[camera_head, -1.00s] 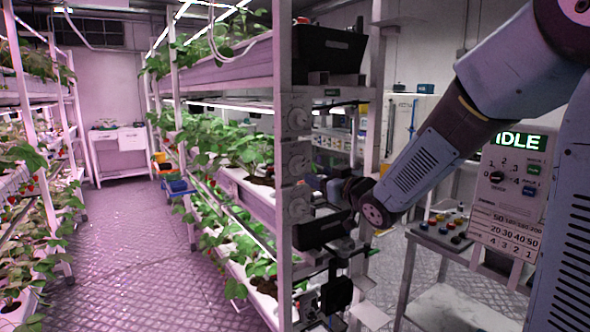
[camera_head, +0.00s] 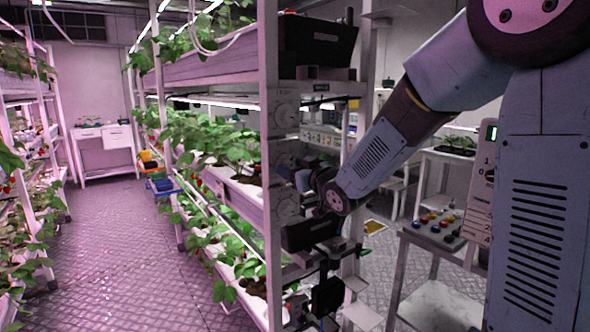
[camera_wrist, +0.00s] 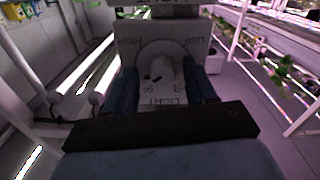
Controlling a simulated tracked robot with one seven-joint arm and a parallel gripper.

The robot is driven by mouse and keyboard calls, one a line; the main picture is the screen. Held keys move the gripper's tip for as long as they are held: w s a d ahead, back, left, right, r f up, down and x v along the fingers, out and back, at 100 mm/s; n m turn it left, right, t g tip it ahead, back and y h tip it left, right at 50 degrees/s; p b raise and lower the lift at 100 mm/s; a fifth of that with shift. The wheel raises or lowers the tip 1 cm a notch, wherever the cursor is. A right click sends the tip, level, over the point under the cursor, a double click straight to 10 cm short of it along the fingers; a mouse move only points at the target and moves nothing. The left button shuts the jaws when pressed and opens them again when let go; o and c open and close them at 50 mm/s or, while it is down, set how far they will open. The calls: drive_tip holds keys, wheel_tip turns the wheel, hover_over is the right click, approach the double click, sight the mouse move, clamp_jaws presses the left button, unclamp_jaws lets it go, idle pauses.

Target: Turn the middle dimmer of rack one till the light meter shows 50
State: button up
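Rack one's end post in the head view carries a column of dimmers: a top dial (camera_head: 285,111), a middle dial (camera_head: 284,160) partly behind my gripper, and a lower dial (camera_head: 287,208). My gripper (camera_head: 294,170) reaches left to the post at the middle dial's height; its tips are hard to make out there. In the wrist view, my gripper (camera_wrist: 161,90) has its two dark blue fingers apart, one on each side of a pale round dial (camera_wrist: 160,62) with a dark mark. I cannot tell whether they touch it. I cannot make out a light meter reading.
A black bin (camera_head: 318,42) sits on the rack's upper shelf and another (camera_head: 308,232) below my gripper. The aisle floor (camera_head: 110,250) is clear.

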drive_tip(key=shift+a, duration=0.1)
drive_tip(key=c, duration=0.9)
drive_tip(key=shift+d, duration=0.3)
drive_tip(key=shift+c, duration=0.4)
drive_tip(key=shift+a, duration=0.2)
